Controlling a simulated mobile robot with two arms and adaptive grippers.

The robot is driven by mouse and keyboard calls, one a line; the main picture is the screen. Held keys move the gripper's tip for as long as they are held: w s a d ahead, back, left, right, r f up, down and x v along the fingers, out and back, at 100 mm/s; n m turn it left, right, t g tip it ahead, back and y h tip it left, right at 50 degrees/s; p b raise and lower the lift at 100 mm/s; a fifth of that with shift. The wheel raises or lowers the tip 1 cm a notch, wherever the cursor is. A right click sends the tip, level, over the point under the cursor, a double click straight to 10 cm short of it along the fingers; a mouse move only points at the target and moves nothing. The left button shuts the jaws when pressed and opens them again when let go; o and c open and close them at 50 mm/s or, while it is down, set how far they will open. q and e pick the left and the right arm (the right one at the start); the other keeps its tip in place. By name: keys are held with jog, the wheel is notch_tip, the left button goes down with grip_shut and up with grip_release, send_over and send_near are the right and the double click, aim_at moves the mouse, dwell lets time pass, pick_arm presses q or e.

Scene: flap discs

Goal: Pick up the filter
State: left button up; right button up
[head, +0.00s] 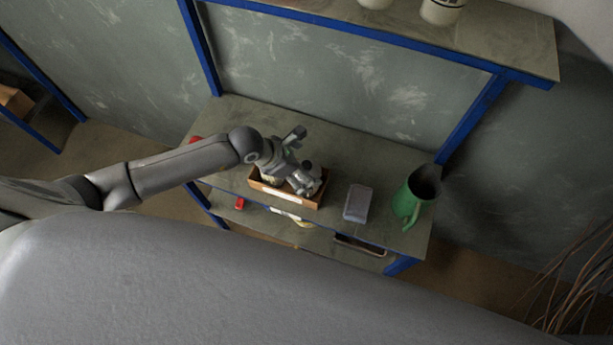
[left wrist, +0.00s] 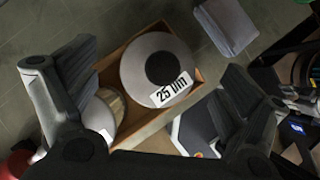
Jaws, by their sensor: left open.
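The filter (left wrist: 157,68) is a round grey-white piece with a dark centre and a "25 um" label. It sits in an open orange-brown box (left wrist: 150,128), which also shows in the head view (head: 284,199) on the workbench. My left gripper (head: 306,181) is over the box and hides much of its inside in the head view. In the left wrist view its open fingers (left wrist: 160,78) stand on either side of the filter, with nothing gripped. Whether they touch it I cannot tell. My right gripper is not in view.
Another round, pale item (left wrist: 105,110) lies beside the filter in the box. A grey-blue lidded container (head: 357,203) and a green jug (head: 414,196) stand right of the box on the workbench (head: 345,150). A shelf (head: 480,42) hangs above. The bench behind the box is clear.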

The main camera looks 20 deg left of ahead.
aim_at(313, 168)
pick_arm(q)
jog(key=shift+w+d+f+p, duration=0.35)
jog(key=shift+d+f+p, duration=0.05)
jog(key=shift+f+p, duration=0.15)
jog(key=shift+p+x, duration=0.45)
jog(key=shift+x, duration=1.45)
jog(key=c, duration=1.1)
jog(key=shift+c, duration=0.9)
jog(key=shift+r, duration=0.2)
